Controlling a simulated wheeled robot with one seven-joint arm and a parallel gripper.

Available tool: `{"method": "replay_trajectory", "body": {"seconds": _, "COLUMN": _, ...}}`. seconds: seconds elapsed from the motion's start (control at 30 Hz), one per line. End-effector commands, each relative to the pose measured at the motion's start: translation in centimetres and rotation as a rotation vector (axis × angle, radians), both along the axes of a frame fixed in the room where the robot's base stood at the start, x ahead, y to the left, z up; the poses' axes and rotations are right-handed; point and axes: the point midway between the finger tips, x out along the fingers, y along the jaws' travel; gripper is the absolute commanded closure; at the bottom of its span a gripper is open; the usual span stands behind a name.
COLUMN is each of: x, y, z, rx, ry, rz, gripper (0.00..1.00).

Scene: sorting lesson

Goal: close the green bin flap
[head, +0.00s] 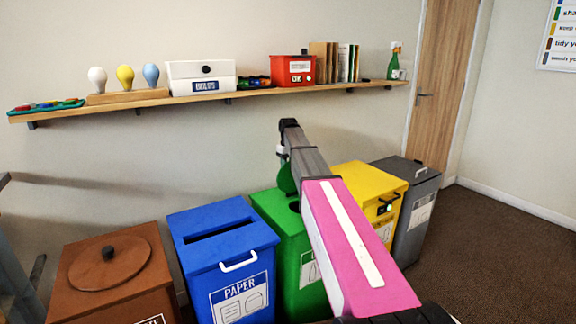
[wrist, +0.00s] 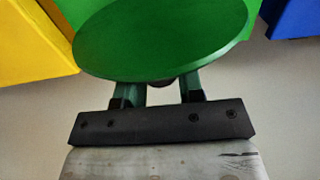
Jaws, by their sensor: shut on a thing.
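The green bin (head: 270,207) stands between the blue and yellow bins, partly hidden behind my arm. Its round green flap (head: 287,179) stands raised above the lid, tilted up, and a dark round opening shows beside it. In the wrist view the flap (wrist: 160,40) is a large green disc right in front of my gripper (wrist: 160,84). The two fingers are a little apart, with a small dark part of the flap between them, and my gripper is shut on it. In the head view my gripper (head: 282,154) is just above the flap, its fingertips hard to make out.
A brown bin (head: 110,295) and blue paper bin (head: 225,245) stand left; yellow (head: 372,185) and grey (head: 410,195) bins stand right. A wall shelf (head: 215,98) behind holds bulbs, boxes, books and a spray bottle. Open floor (head: 500,260) lies at the right.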

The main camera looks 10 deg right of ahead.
Motion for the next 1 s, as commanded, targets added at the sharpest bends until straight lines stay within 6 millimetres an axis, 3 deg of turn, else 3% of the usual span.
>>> {"method": "replay_trajectory", "body": {"seconds": 0.27, "x": -1.8, "y": -0.6, "z": 0.3, "rx": 0.036, "ry": -0.088, "rz": -0.001, "gripper": 1.0}}
{"method": "replay_trajectory", "body": {"seconds": 0.57, "x": -5.7, "y": -2.0, "z": 0.3, "rx": 0.131, "ry": -0.316, "rz": -0.002, "gripper": 1.0}}
{"method": "replay_trajectory", "body": {"seconds": 1.0, "x": -11.1, "y": -4.4, "z": -1.7, "rx": 0.29, "ry": -0.701, "rz": -0.005, "gripper": 1.0}}
